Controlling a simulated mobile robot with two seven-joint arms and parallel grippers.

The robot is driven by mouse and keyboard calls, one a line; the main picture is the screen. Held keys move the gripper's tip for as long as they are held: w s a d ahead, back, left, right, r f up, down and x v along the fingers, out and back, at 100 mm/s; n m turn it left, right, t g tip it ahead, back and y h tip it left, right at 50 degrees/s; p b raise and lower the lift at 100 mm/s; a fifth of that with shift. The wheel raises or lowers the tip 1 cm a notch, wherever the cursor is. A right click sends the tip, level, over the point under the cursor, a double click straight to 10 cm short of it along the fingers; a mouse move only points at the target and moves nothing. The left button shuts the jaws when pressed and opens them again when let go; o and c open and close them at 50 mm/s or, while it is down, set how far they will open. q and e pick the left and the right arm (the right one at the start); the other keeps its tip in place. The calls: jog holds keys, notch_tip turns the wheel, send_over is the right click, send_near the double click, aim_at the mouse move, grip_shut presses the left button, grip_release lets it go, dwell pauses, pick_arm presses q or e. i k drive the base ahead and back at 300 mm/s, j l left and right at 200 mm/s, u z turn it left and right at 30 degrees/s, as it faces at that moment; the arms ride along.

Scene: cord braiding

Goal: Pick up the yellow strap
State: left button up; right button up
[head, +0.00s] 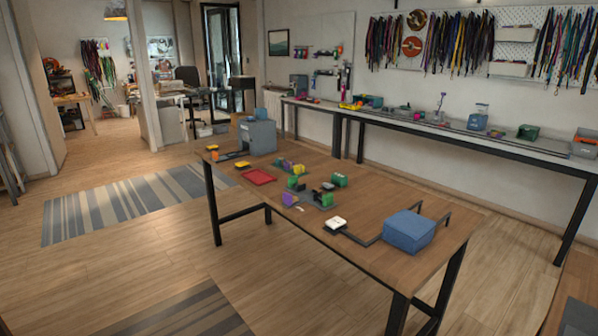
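Several small yellow items show in the head view, all too small for me to tell which is a strap. One flat yellow piece (242,164) lies on the wooden table (375,205), left of the red tray. Another yellow-orange piece (212,147) lies at the table's far left corner. A yellow part (298,168) sits among small purple and green items near the table's middle. A yellow item (350,106) is on the long wall bench. Neither of my grippers is in view.
The table also holds a grey-blue box (257,136), a red tray (259,176), green blocks (339,180), a white device (335,224) and a blue box (408,229). A long bench (470,137) runs along the wall under hanging cords (460,42). Floor left of the table is open, with striped rugs (135,205).

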aim_at(299, 169)
jog(key=i+j+z, duration=0.25)
jog(key=i+j, duration=0.7)
jog(key=i+j+z, duration=0.2)
jog(key=i+j, duration=0.9)
